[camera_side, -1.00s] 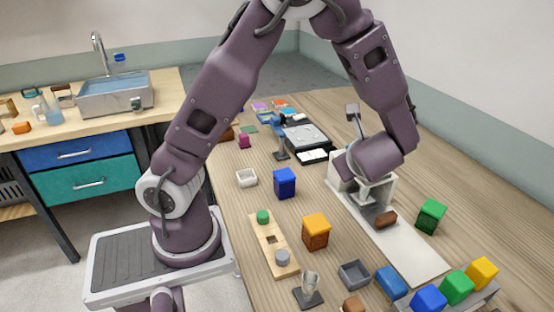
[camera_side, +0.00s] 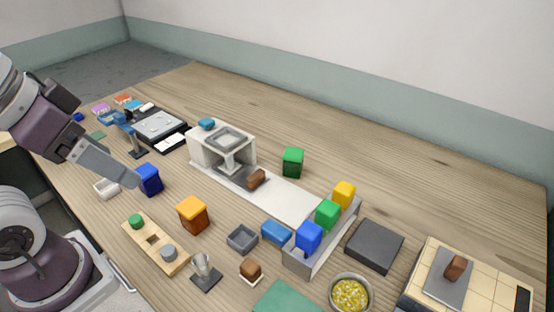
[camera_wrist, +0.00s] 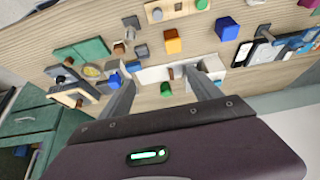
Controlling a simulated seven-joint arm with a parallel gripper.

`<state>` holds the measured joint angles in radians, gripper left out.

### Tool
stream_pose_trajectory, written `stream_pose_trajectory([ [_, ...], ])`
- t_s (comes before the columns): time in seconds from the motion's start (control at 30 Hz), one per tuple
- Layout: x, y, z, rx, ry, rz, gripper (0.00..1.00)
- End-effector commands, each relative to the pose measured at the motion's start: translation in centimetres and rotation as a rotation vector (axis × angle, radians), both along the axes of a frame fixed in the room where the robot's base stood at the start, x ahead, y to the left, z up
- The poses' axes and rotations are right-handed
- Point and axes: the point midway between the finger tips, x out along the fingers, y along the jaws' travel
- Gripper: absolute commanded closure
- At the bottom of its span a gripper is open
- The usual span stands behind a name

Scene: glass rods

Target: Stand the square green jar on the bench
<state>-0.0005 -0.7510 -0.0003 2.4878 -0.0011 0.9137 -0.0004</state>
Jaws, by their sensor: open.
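A square green jar (camera_side: 292,162) is on the bench behind the white strip, right of the white stand. It touches nothing around it; I cannot tell for sure whether it is upright or on its side. It also shows in the wrist view (camera_wrist: 166,89), between and beyond my fingers. My gripper (camera_wrist: 162,80) is open, its two fingers wide apart with nothing between them. In the side view my gripper (camera_side: 110,165) hangs above the bench at the left, far from the green jar. Another green block (camera_side: 327,214) sits in a grey rack, between a blue one and a yellow one.
The white stand (camera_side: 222,150) has a blue piece on top and a brown piece (camera_side: 257,179) before it. A blue jar (camera_side: 149,181) and an orange jar (camera_side: 193,216) stand nearer the front. The grey rack (camera_side: 325,250) is at the right. Bench behind the green jar is clear.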

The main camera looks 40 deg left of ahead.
Motion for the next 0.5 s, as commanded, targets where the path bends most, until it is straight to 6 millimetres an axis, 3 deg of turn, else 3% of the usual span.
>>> stream_pose_trajectory([
  [0.17,0.4,0.1,5.5,0.012,-0.008,-0.013,0.27],
  [0.3,7.1,1.4,7.6,0.366,0.023,-0.428,0.27],
  [0.5,17.4,1.5,9.4,0.817,0.088,-1.019,0.27],
])
